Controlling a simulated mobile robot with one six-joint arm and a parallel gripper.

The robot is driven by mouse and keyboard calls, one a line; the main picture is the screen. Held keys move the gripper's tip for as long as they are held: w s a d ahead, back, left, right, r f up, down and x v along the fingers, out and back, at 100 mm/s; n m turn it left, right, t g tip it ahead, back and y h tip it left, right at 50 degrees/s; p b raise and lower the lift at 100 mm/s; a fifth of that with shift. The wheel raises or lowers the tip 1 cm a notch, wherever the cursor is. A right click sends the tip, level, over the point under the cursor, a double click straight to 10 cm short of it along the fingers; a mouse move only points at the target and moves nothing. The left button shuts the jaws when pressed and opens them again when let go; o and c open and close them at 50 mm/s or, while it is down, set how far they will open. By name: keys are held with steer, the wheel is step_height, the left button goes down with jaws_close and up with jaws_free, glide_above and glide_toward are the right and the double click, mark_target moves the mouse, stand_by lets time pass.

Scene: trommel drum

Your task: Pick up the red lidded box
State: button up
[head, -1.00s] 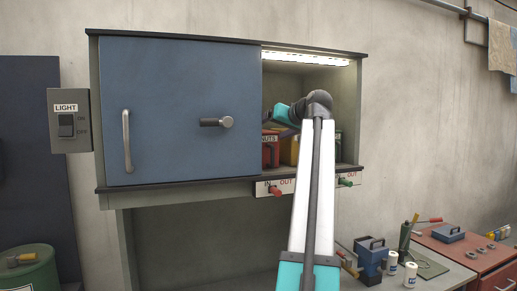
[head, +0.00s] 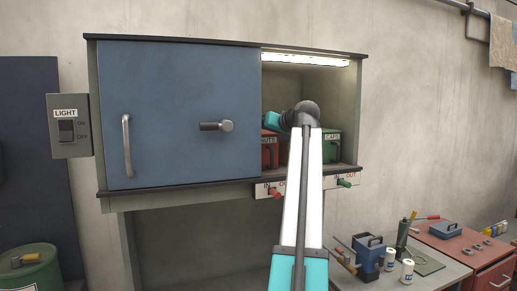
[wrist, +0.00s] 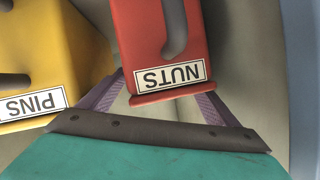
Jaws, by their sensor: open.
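The red lidded box (wrist: 150,32), labelled NUTS, has a dark handle on its lid. In the head view the red box (head: 270,154) stands in the cabinet's lit open bay, partly covered by my arm. My gripper (wrist: 163,82) is open in the wrist view, with one finger on each side of the box's labelled end. I cannot tell whether the fingers touch it.
A yellow box (wrist: 60,55) labelled PINS stands close beside the red one, near one finger. A green box (head: 333,147) labelled CAPS stands at the bay's right. A closed blue door (head: 180,110) borders the bay on the left. A lip (head: 345,168) runs along its front.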

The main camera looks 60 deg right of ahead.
steer(key=c, duration=1.6)
steer(key=shift+r, duration=0.1)
